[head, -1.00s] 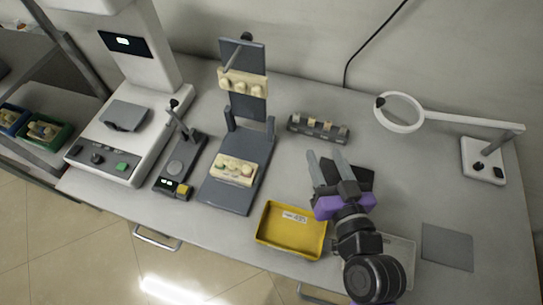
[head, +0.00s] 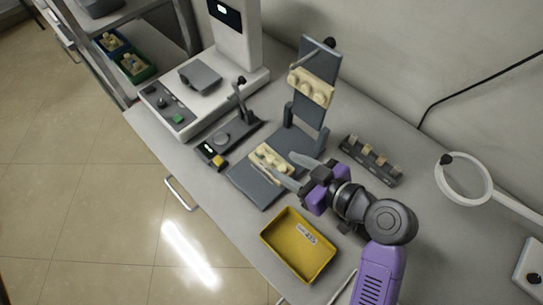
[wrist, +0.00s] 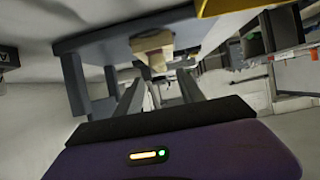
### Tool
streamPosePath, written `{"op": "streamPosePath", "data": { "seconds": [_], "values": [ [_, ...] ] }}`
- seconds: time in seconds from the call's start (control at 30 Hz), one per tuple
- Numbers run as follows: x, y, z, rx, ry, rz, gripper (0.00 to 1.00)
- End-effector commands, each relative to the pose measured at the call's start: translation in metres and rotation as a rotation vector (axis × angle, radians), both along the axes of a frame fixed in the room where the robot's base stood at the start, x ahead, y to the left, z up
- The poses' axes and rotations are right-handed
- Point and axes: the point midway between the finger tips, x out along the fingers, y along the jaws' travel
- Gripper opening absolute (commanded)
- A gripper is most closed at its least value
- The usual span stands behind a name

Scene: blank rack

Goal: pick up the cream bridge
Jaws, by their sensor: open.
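Two cream toothed pieces show in the head view. One cream piece (head: 268,154) lies on the flat base of a grey stand (head: 247,184), partly hidden by a finger. The other cream piece (head: 311,87) is on the stand's upright plate. I cannot tell which is the bridge. My gripper (head: 279,164) is open, its fingers pointing left at the lower piece from its right side. In the wrist view, a cream piece (wrist: 152,44) shows beyond my open fingers (wrist: 162,76), roughly in line with the gap. Contact cannot be told.
A yellow tray (head: 273,237) sits in front of my gripper. A dark rack (head: 371,161) with small blocks stands behind it. A small device with a lever (head: 222,141) and a white machine (head: 165,100) are at left. A ring lamp (head: 463,180) is at right.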

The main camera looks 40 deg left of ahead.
Motion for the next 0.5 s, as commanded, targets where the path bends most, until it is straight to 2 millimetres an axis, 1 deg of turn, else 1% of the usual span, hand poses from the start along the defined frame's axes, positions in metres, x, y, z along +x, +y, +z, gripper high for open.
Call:
{"op": "streamPosePath", "data": {
  "seconds": [0.17,0.3,0.4,0.5],
  "values": [
    [0.001,0.021,-0.007,-0.002,0.0,0.002,0.46],
    [0.003,0.038,-0.017,-0.001,0.0,0.0,0.46],
    [0.004,0.045,-0.02,-0.001,0.001,-0.001,0.46],
    [0.004,0.047,-0.022,0.0,0.0,-0.002,0.46]
  ]
}}
